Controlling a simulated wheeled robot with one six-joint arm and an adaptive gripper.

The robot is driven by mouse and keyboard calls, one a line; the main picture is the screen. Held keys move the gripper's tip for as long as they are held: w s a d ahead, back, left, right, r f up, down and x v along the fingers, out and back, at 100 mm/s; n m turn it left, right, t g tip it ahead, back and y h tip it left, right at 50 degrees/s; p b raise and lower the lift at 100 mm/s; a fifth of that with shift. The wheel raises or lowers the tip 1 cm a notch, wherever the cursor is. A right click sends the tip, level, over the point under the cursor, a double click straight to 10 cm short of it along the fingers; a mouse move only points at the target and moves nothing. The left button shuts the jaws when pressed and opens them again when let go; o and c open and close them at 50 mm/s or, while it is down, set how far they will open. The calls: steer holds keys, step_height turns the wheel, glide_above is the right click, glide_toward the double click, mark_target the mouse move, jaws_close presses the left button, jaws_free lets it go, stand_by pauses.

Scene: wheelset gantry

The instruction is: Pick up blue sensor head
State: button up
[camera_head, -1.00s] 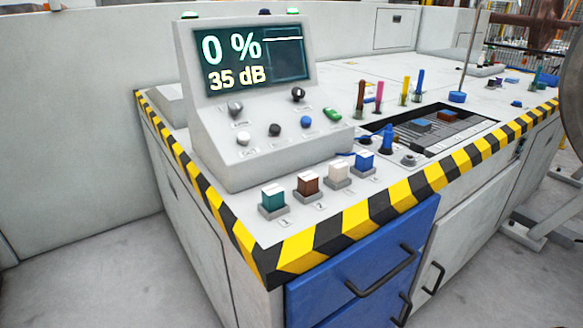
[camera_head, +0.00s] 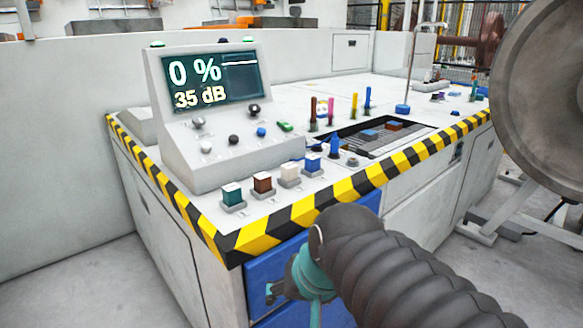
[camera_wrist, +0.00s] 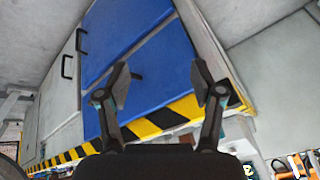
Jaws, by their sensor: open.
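On the console top in the head view, a blue block (camera_head: 312,163) sits in a grey seat at the right end of a row of coloured blocks. Behind it stands a small upright blue piece (camera_head: 334,145), apparently with a cable. I cannot tell for sure which of these is the blue sensor head. In the wrist view my gripper (camera_wrist: 162,86) is open and empty, its fingers spread in front of the blue drawer fronts (camera_wrist: 150,60). Neither blue piece shows there.
Teal (camera_head: 232,195), brown (camera_head: 263,184) and white (camera_head: 290,174) blocks stand beside the blue one. The display box (camera_head: 215,115) rises behind them. A striped edge (camera_head: 300,212) borders the top. A recessed tray (camera_head: 345,128) lies behind; a large wheel (camera_head: 555,95) stands right.

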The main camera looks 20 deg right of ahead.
steer(key=w+d+r+m+y, duration=0.1)
steer(key=w+d+r+m, duration=0.1)
steer(key=w+m, duration=0.2)
steer(key=w+d+r+m+t+y, duration=0.1)
steer(key=w+d+r+m, duration=0.1)
steer(key=w+m, duration=0.3)
steer(key=w+d+r+m+y, duration=0.1)
steer(key=w+d+r+m, duration=0.1)
steer(key=w+m, duration=0.2)
steer(key=shift+w+r+m+t+b, duration=0.15)
steer(key=shift+w+m+t+b, duration=0.15)
steer(key=shift+m+t, duration=0.15)
steer(key=m+t, duration=0.5)
steer(key=m, duration=0.9)
glide_toward(313, 156)
steer(key=shift+y, duration=0.3)
steer(key=x, duration=0.5)
steer(key=shift+w, duration=0.1)
steer(key=x, duration=0.5)
steer(key=shift+d, duration=0.15)
jaws_close()
